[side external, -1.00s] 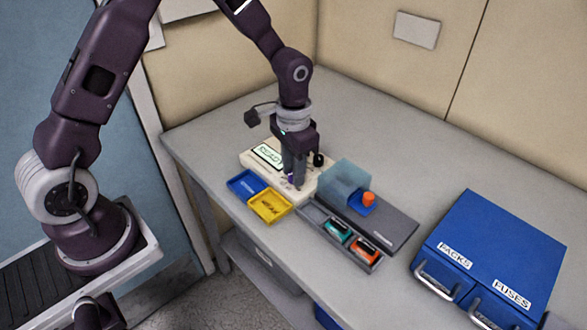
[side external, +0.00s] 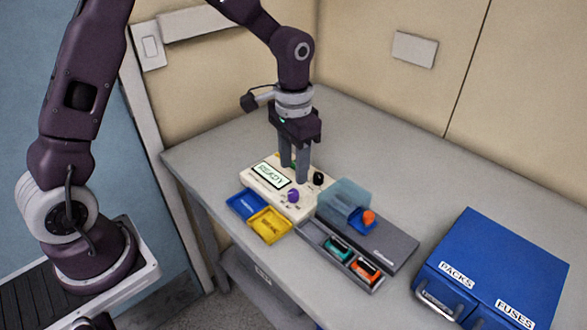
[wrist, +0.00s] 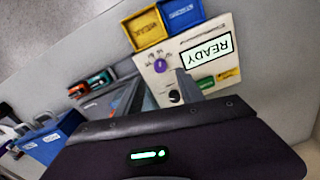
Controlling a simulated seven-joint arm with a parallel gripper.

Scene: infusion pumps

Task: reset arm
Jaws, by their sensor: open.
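My gripper (side external: 294,178) is open and empty. It hangs fingers-down over the back part of the cream infusion pump (side external: 262,200), behind its front knobs. The pump's screen (side external: 272,176) reads READY, and it also shows in the wrist view (wrist: 207,51). A purple knob (side external: 293,196) and a black knob (side external: 318,178) stand on the pump. In the wrist view the fingers (wrist: 178,88) reach past the black knob (wrist: 175,96), with the purple knob (wrist: 160,66) clear of them. The exact gap between fingertips and pump cannot be told.
Blue (side external: 246,204) and yellow (side external: 269,225) trays sit before the pump. Right of it is a grey unit (side external: 392,248) with a raised translucent cover (side external: 343,201), an orange knob (side external: 368,217), and teal and orange packs. A blue drawer cabinet (side external: 500,250) stands farther right. The rear table is clear.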

